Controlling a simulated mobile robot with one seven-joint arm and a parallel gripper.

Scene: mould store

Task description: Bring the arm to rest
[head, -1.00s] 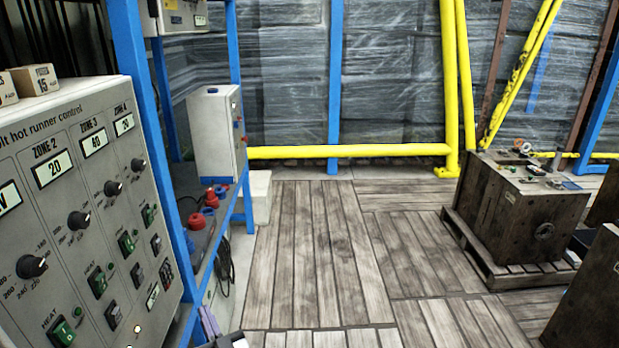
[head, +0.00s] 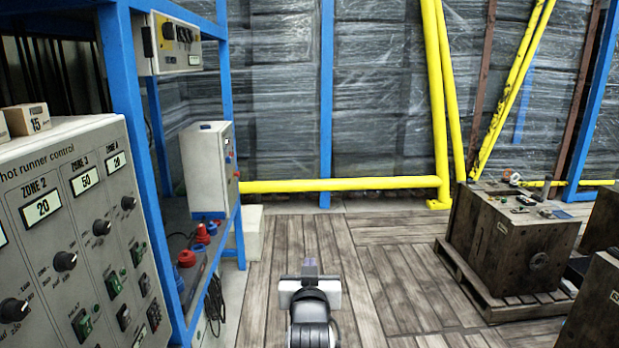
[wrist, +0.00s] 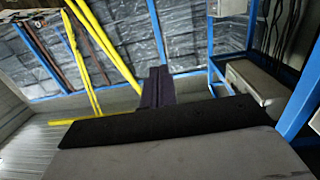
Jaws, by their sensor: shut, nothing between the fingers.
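My gripper (head: 310,266) is in the lower middle of the head view, at the end of my dark arm, above the plank floor. Its fingers are together with nothing between them. The shut fingers also show in the wrist view (wrist: 156,88), as a dark upright shape beyond the gripper body. My gripper touches nothing that I can see. Most of my arm is below the picture.
A hot runner control panel (head: 78,215) and a blue rack (head: 122,130) holding a grey box (head: 206,168) stand at left. A yellow rail (head: 340,184) crosses the back. A dark block (head: 515,250) sits on a pallet (head: 500,300) at right. The middle floor (head: 385,260) is clear.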

